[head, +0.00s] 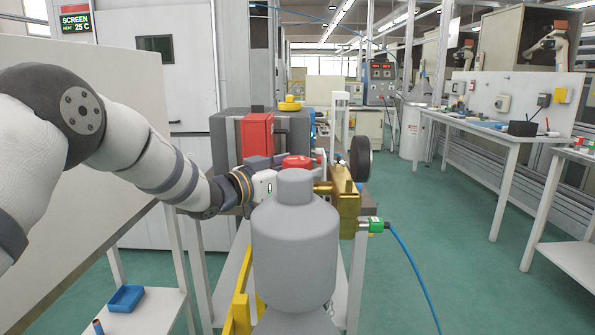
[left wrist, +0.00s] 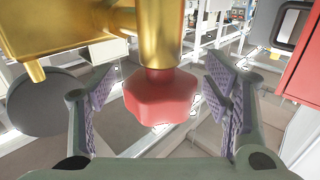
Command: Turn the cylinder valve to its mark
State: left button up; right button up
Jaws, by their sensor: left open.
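The cylinder valve's red knob (head: 297,161) shows just above the grey cylinder-shaped body (head: 295,240) in the head view. In the left wrist view the red knob (left wrist: 162,97) hangs from a brass stem (left wrist: 160,35). My left gripper (head: 277,172) reaches in from the left beside the knob. In the left wrist view its two padded fingers (left wrist: 160,108) stand apart, one on each side of the knob, with gaps visible on both sides. No mark on the valve can be made out. My right gripper is not in view.
A brass block (head: 348,205) with a dark round gauge (head: 360,158) stands right of the knob. A green connector (head: 376,225) carries a blue hose (head: 412,265). A red box (head: 257,138) stands close behind my left gripper. Open green floor lies to the right.

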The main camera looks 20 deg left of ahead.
pick_arm(q)
jog(key=shift+r, duration=0.1)
jog(key=shift+c, duration=0.5)
jog(key=c, duration=1.1)
jog(key=shift+o, duration=0.2)
jog(key=shift+m+h, duration=0.3)
jog(key=shift+h, duration=0.1)
jog(key=shift+m+g+h+b, duration=0.4)
jog(key=shift+m+g+h, duration=0.1)
jog(key=shift+g+h, duration=0.15)
jog(key=o, duration=1.2)
jog(key=shift+c, duration=0.2)
